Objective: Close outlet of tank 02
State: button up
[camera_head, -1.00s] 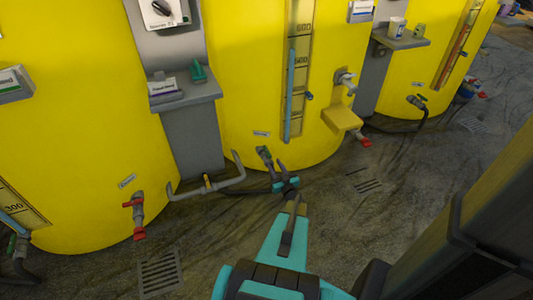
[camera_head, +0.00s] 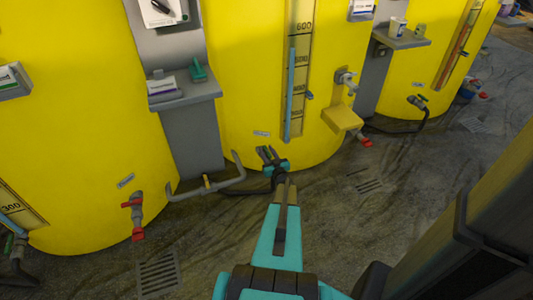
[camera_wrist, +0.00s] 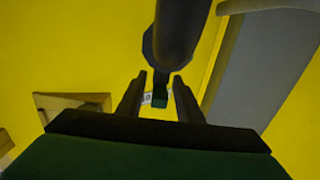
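The middle yellow tank (camera_head: 240,120) has its outlet low on the front, below a small white label (camera_head: 262,134). No tank number is readable. My gripper (camera_head: 266,153) is at this outlet and largely covers it in the head view. In the wrist view my gripper (camera_wrist: 160,78) is open, with its two dark fingers apart. A small green part, apparently the valve handle (camera_wrist: 160,98), shows between the fingers, with no clear contact. A thick dark pipe (camera_wrist: 180,30) runs from it to the top of the wrist view.
A yellow ledge (camera_head: 342,118) juts from the tank right of my gripper. A red-handled valve (camera_head: 134,203) is on the left tank.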

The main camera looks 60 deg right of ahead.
grip_shut()
jog(key=shift+a, duration=0.1)
